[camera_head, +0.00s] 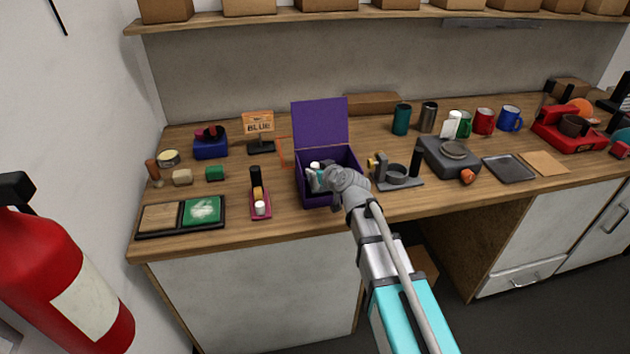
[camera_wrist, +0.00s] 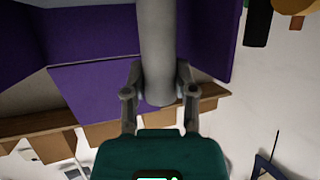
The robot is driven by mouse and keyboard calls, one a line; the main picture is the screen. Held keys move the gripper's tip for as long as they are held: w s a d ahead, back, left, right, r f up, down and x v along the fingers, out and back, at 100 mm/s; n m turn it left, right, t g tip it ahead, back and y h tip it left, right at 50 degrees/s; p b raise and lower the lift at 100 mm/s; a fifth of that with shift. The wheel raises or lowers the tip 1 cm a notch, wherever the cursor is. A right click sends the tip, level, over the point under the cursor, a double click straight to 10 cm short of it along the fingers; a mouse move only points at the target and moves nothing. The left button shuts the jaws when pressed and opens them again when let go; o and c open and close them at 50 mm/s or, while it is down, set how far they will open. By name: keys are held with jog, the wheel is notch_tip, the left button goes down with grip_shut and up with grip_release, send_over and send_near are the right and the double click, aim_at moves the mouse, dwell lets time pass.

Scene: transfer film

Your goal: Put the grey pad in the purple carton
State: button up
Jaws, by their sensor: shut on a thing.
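The purple carton (camera_head: 322,196) stands open on the counter, its lid raised at the back. My gripper (camera_head: 322,181) is at the carton's opening, seen from above at the end of my arm. In the wrist view my gripper (camera_wrist: 160,84) has its two fingers on either side of a long grey rounded piece, which looks like the grey pad (camera_wrist: 157,45). Purple carton walls (camera_wrist: 92,36) show beside and behind it. The head view does not show the held piece clearly; my wrist covers part of the carton. Whether the piece touches the carton floor cannot be told.
A magenta tray (camera_head: 261,212) with small bottles stands left of the carton. A grey stand (camera_head: 400,184) is close on its right. A sign reading BLUE (camera_head: 258,124) is behind left. A black-framed tray (camera_head: 150,231) lies at the front left.

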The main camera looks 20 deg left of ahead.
aim_at(316, 189)
jog(key=shift+f+b, duration=1.65)
jog(key=shift+f, duration=0.15)
jog(key=shift+f, duration=0.15)
jog(key=o, duration=0.7)
jog(key=shift+c, duration=0.2)
jog(key=shift+d+r, duration=0.1)
jog(key=shift+r, duration=0.2)
jog(key=p+v, duration=0.4)
jog(key=v, duration=0.7)
jog(key=shift+s+d+r+p, duration=0.15)
jog(key=shift+s+d+p, duration=0.1)
jog(key=shift+s+p, duration=0.1)
